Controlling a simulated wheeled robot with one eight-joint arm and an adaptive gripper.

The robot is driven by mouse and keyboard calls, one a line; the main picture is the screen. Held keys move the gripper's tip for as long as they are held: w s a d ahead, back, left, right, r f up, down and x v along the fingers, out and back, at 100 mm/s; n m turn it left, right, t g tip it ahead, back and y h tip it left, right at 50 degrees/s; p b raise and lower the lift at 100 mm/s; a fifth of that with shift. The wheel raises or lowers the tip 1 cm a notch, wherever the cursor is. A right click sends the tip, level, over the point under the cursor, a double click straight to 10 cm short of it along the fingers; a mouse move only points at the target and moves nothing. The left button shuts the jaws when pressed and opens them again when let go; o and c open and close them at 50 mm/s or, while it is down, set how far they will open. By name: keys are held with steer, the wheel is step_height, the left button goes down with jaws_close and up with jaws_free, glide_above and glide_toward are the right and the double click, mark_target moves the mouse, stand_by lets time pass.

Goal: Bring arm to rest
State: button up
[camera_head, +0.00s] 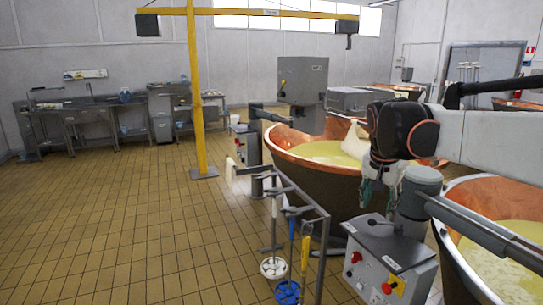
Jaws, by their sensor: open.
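My arm (485,138) reaches in from the right edge, with a white link ending in a black and orange wrist. My gripper (379,197) hangs below the wrist, pointing down and open. I see nothing held in it. In the picture it overlaps the front of the middle copper vat (285,160) and sits just above a grey control box (388,262). I cannot tell how far it is from either. The wrist hides part of the vat's right side.
A second copper vat (452,196) stands at the right. A metal rack (322,250) holds tools with white and blue discs. A yellow post (195,95) carries an overhead beam. Benches (95,115) line the back left. The tiled floor (120,225) at left is clear.

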steer(key=s+a+f+n+t, duration=0.1)
steer(key=s+a+f+n, duration=0.1)
steer(key=s, duration=0.6)
steer(key=s+a+f+n+t+y, duration=0.1)
steer(key=s+a+f+n, duration=0.1)
steer(key=s+f, duration=0.3)
steer(key=s+a+f+n+t+y, duration=0.1)
steer(key=s+a+f+n, duration=0.2)
steer(key=s, duration=1)
steer(key=shift+f+n+t, duration=0.2)
steer(key=shift+n+t, duration=0.1)
steer(key=shift+n, duration=0.5)
